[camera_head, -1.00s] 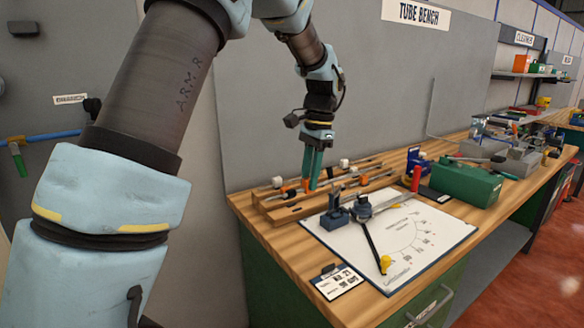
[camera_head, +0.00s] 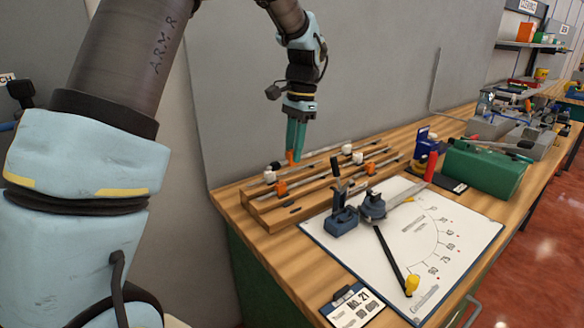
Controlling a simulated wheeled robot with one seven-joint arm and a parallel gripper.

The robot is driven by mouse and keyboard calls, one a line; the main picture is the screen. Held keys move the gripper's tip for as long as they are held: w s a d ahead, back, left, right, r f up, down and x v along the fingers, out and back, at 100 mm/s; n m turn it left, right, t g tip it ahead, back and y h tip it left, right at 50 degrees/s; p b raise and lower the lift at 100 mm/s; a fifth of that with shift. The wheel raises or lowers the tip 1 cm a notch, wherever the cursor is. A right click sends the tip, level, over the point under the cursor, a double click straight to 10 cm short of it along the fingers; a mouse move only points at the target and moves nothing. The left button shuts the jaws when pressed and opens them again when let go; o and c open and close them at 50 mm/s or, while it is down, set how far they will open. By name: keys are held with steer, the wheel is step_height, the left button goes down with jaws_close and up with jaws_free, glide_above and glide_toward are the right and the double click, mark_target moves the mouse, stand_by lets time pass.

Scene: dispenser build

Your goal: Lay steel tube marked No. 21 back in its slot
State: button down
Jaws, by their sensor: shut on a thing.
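The slotted wooden rack (camera_head: 262,212) stands at the back left of the bench. Thin steel tubes (camera_head: 325,172) lie across it, with white and orange pieces on them. My gripper (camera_head: 294,158) points down over the rack's back left part, its green fingers shut. A small orange piece (camera_head: 291,157) shows at its fingertips, apparently on the steel tube it holds. Most of that tube is hidden or too thin to make out, and I cannot tell whether it touches the rack. A card reading No. 21 (camera_head: 352,305) lies at the bench's front edge.
A white angle chart (camera_head: 440,225) lies right of the rack. A blue bending tool (camera_head: 342,222) with a black lever stands on its left part. A green box (camera_head: 485,172) stands behind the chart. The grey wall panel (camera_head: 370,70) rises behind the bench.

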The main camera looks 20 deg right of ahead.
step_height(320, 180, down, 12)
steer(key=b, duration=0.7)
steer(key=shift+r, duration=0.15)
steer(key=shift+f+b, duration=0.4)
steer(key=shift+f, duration=0.45)
stand_by(1.0)
steer(key=c, duration=0.6)
jaws_free()
steer(key=shift+c, duration=0.8)
steer(key=shift+o, duration=0.2)
steer(key=shift+r, duration=0.1)
